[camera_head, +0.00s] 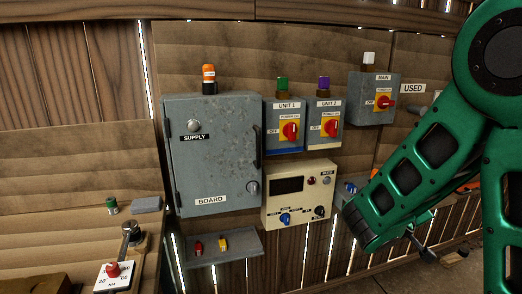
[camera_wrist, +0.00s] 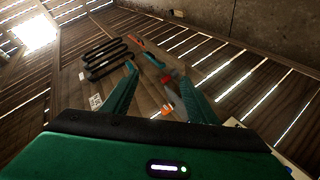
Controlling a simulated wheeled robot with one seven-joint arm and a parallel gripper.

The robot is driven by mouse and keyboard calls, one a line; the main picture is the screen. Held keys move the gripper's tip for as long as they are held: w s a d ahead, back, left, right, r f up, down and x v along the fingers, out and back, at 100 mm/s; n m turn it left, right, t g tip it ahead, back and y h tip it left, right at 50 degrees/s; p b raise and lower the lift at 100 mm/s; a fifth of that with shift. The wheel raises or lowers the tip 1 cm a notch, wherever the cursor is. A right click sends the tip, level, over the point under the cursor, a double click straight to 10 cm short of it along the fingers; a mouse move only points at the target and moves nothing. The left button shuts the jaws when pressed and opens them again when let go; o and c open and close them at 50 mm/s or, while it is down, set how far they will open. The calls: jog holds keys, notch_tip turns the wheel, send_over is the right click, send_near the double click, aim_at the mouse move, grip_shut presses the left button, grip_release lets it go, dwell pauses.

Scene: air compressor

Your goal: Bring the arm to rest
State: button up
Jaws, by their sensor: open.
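My gripper (camera_wrist: 155,72) shows in the wrist view, with its two green fingers spread apart and nothing between them. Beyond the fingertips are a wooden surface with a dark coiled item (camera_wrist: 104,58) and a few small red and orange items, too small to make out. In the head view my green arm is bent at the right edge, in front of the wall. A small dark part shows below it, but I cannot clearly make out the gripper there.
A grey supply board (camera_head: 225,150) hangs on the wooden wall. Beside it are switch boxes unit 1 (camera_head: 283,145), unit 2 (camera_head: 314,142) and main (camera_head: 366,116). A cream panel (camera_head: 283,207) hangs below, close to my arm. A grey shelf (camera_head: 225,250) holds small red and yellow items.

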jog(key=s+d+f+m+g+y, duration=0.1)
jog(key=s+d+m+g+y, duration=0.15)
jog(key=s, duration=0.45)
jog(key=s+d+f+m+g+y, duration=0.1)
jog(key=s+d+f+m+g, duration=0.2)
jog(key=s, duration=0.4)
jog(key=s+a+r+m+g+y, duration=0.1)
jog(key=s+a+r+y, duration=0.1)
jog(key=s, duration=0.6)
jog(key=s+a+r+m+g+y, duration=0.1)
jog(key=s+a+y, duration=0.3)
jog(key=s, duration=0.4)
jog(key=shift+s+a+r+g, duration=0.25)
jog(key=shift+a+r+g, duration=0.2)
jog(key=shift+a+r, duration=0.4)
jog(key=shift+w+f, duration=0.25)
jog(key=shift+w, duration=0.35)
